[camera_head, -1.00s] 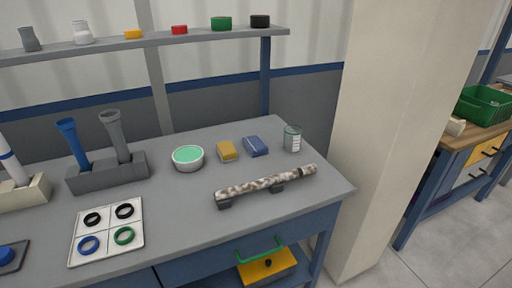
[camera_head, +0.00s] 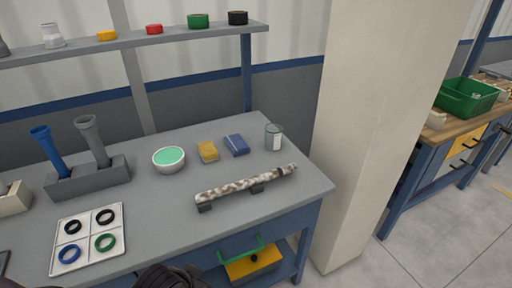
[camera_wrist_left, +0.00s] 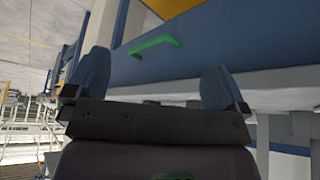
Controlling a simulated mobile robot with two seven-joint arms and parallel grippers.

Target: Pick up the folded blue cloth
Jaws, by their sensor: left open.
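The folded blue cloth (camera_head: 236,145) lies on the grey workbench (camera_head: 300,204), right of a yellow sponge-like block (camera_head: 208,151) and left of a clear jar (camera_head: 274,137). In the left wrist view my left gripper (camera_wrist_left: 154,88) is open and empty, with its two fingers far apart. A drawer front with a green handle (camera_wrist_left: 155,45) is beyond the fingers. The cloth is not in the wrist view. A dark part, probably of my arm, shows at the bottom edge of the head view. My right gripper is not in view.
A rust-spotted pipe (camera_head: 245,185) lies on supports along the bench front. A bowl with green contents (camera_head: 169,160), a pipe rack (camera_head: 90,178) and a white ring tray (camera_head: 88,236) stand further left. A pillar (camera_head: 362,130) rises right of the bench. A shelf (camera_head: 140,43) runs above.

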